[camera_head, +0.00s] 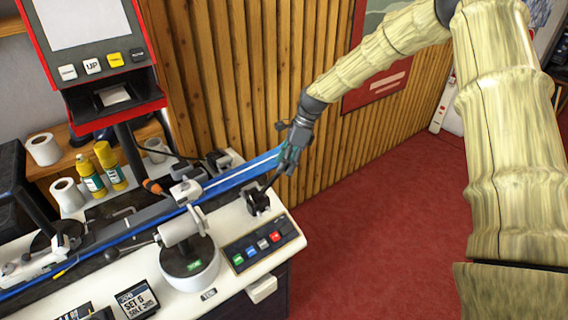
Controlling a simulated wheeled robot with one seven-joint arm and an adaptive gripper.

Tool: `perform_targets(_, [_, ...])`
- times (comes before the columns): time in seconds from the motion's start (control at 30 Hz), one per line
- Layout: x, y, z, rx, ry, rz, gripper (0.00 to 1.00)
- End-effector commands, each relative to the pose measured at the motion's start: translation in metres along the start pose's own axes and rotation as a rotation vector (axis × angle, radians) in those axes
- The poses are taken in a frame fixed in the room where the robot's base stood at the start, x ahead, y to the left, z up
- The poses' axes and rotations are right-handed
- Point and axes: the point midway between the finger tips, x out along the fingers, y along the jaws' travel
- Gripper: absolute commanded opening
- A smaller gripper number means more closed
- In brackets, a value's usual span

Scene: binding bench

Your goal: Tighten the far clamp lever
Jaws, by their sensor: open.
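A blue ski (230,180) lies along the bench, its right end rising toward my gripper. A black clamp (257,200) stands on the bench's right end, beside the ski. A thin dark lever appears to run from it up toward my gripper, but I cannot tell clearly where it ends. My gripper (289,162) is open at the ski's right end, with its fingers pointing down. The fingers overlap the ski end in this view, so I cannot tell whether they touch it or the lever. An orange-tipped handle (154,187) shows farther left behind the ski.
The white bench (226,219) carries a button panel (262,243), a round white device (188,262) and a small dark sign (138,299). A red-framed screen kiosk (92,40) and yellow bottles (108,160) stand behind. A slatted wooden wall (240,80) rises close behind my gripper; red floor is clear rightward.

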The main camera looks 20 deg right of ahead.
Motion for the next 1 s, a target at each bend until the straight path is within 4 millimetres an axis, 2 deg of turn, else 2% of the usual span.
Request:
perform_targets(0.2, [0.013,0.000,0.001,-0.002,0.001,0.002,0.54])
perform_targets(0.5, [0.014,0.000,0.001,-0.002,0.001,0.001,0.54])
perform_targets(0.57, [0.014,0.000,0.001,-0.002,0.001,0.001,0.45])
perform_targets(0.8, [0.014,0.000,0.001,-0.002,0.001,0.002,0.01])
perform_targets(1.0, [0.014,0.000,0.001,-0.002,0.003,0.001,0.00])
